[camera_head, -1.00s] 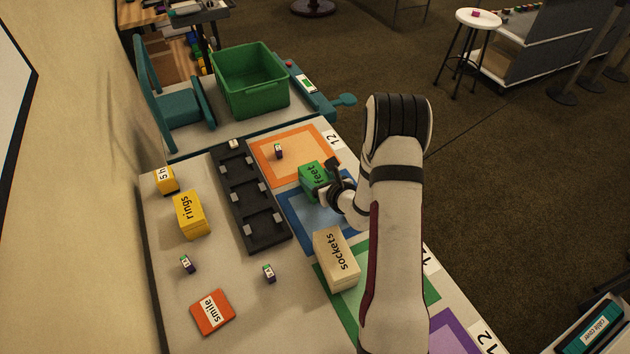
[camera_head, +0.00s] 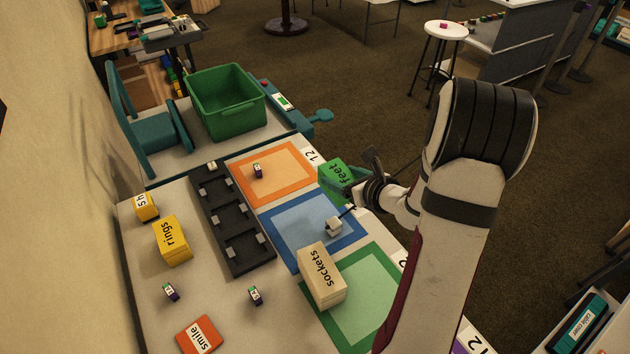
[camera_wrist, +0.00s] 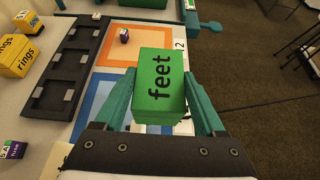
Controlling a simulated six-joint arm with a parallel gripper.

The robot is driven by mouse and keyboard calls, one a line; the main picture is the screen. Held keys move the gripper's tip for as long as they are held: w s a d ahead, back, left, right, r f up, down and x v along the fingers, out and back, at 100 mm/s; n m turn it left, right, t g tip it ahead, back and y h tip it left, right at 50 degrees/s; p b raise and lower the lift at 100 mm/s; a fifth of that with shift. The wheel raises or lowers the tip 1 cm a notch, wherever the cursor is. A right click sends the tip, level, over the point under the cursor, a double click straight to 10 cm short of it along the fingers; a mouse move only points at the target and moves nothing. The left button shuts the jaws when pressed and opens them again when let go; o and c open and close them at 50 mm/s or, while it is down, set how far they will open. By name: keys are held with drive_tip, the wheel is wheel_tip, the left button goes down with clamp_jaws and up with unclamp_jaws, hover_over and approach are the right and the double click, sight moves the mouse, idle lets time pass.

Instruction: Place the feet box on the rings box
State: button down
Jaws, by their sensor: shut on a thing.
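The green feet box (camera_head: 335,175) is held in my gripper (camera_head: 352,182) above the right edge of the table, beside the orange and blue squares. In the wrist view the feet box (camera_wrist: 160,82) sits between the two teal fingers of my gripper (camera_wrist: 163,105), label upward. The yellow rings box (camera_head: 173,242) stands on the left of the table with its label toward the camera; it also shows at the left of the wrist view (camera_wrist: 20,56). The feet box and the rings box are well apart. The top of the rings box is bare.
A black slotted rack (camera_head: 232,218) lies between the rings box and the coloured squares. A cream sockets box (camera_head: 321,274) stands near the green square. A small yellow box (camera_head: 146,206) is behind the rings box. A green bin (camera_head: 226,105) stands at the back.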

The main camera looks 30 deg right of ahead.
drive_tip(key=shift+s+d+r, duration=0.2)
drive_tip(key=shift+s+r, duration=0.05)
drive_tip(key=shift+s, duration=0.05)
drive_tip(key=w+a+r+n+y, duration=0.2)
drive_tip(key=w+a+y, duration=0.15)
drive_tip(key=a, duration=0.35)
drive_tip(key=w+a+r+n+y, duration=0.2)
drive_tip(key=w+a+n, duration=0.15)
drive_tip(key=a, duration=0.35)
drive_tip(key=n+g+y, duration=0.3)
drive_tip(key=n+g, duration=0.1)
hover_over(173, 235)
drive_tip(key=shift+m, duration=0.25)
wheel_tip(173, 235, down, 8)
drive_tip(key=shift+f, duration=0.25)
